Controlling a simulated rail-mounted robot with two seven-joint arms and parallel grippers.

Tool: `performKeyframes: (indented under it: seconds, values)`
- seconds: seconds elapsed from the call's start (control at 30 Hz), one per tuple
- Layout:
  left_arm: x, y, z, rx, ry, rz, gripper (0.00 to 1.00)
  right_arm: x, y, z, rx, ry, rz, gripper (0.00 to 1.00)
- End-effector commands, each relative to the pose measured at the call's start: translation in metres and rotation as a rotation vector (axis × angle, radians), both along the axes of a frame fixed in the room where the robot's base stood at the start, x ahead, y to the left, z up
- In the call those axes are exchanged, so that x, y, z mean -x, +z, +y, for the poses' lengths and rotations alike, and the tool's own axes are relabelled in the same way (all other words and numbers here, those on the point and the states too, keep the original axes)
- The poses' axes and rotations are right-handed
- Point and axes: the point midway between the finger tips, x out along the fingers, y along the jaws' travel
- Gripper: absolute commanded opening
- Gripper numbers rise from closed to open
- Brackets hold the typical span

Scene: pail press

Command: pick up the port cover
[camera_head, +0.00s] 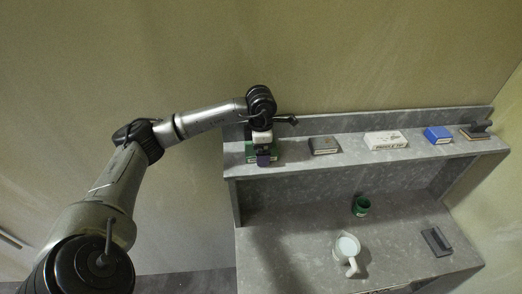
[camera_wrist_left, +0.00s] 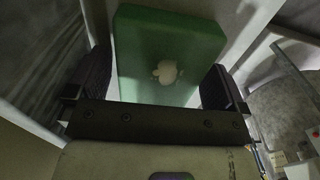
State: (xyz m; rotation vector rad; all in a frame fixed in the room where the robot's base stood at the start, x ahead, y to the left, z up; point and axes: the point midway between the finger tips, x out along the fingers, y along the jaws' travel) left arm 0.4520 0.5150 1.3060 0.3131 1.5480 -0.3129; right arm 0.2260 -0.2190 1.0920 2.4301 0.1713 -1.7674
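My left gripper (camera_head: 263,158) is at the left end of the raised shelf, over a green box (camera_head: 249,152) that it partly hides. In the left wrist view the green box (camera_wrist_left: 168,50), with a pale apple mark, lies between the two spread fingers of the left gripper (camera_wrist_left: 158,88). I cannot tell whether the fingers touch it. Nothing in view is clearly marked as the port cover. A dark flat piece with a raised bar (camera_head: 436,241) lies on the lower counter at the right. My right gripper is not in view.
Along the shelf (camera_head: 295,153) stand a dark box (camera_head: 324,146), a white puzzle box (camera_head: 386,140), a blue box (camera_head: 438,135) and a brown-and-black item (camera_head: 476,131). A green cup (camera_head: 361,206) and a white pitcher (camera_head: 346,248) stand on the counter, whose left part is clear.

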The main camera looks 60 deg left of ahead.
Motion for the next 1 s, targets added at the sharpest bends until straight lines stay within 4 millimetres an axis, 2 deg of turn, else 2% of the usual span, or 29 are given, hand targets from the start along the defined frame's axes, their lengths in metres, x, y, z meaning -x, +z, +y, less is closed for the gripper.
performKeyframes:
  seconds: [0.03,0.5,0.83,1.0]
  values:
    - [0.000,0.000,0.000,0.000,0.000,0.000,0.93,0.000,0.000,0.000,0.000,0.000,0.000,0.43]
    - [0.000,0.001,0.000,0.000,0.000,-0.001,0.51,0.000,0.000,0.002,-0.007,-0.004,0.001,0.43]
    - [0.000,0.005,0.000,0.000,0.000,-0.002,0.50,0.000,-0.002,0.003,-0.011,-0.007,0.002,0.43]
    - [-0.001,0.021,0.000,-0.001,0.000,-0.006,0.50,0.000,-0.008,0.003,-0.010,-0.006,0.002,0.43]
